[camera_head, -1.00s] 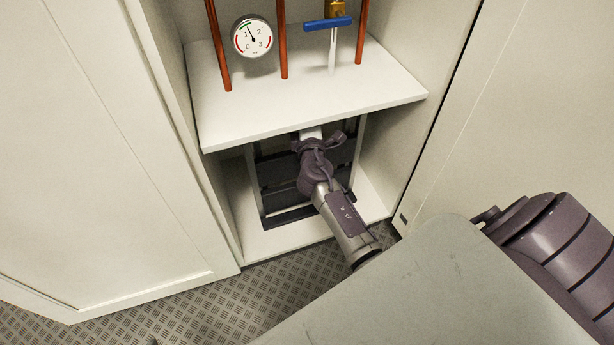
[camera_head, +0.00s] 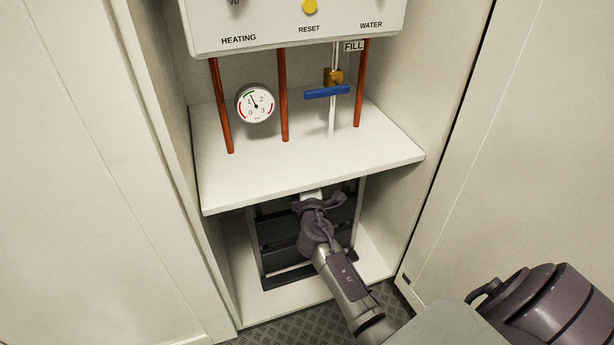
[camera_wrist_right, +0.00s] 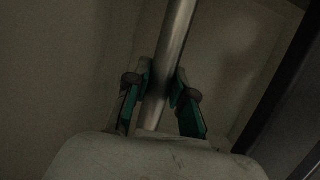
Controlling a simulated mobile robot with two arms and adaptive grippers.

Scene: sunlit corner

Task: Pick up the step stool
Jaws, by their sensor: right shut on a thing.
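The step stool (camera_head: 276,234) stands folded in the lower compartment of the cabinet, with dark steps between grey metal side rails. The shelf above hides its top, and my right arm covers part of its middle. In the right wrist view, a round metal tube of the stool (camera_wrist_right: 175,40) runs between the two green-padded fingers of my right gripper (camera_wrist_right: 163,88). The right gripper is shut on this tube. In the head view its fingertips are hidden at the shelf's front edge. My left gripper is not in view.
The white shelf (camera_head: 300,180) sits right above my right wrist. Copper pipes (camera_head: 283,95), a pressure gauge (camera_head: 255,103) and a blue valve handle (camera_head: 327,92) are above it. Cabinet walls close in on both sides. Some patterned metal floor (camera_head: 300,325) shows in front.

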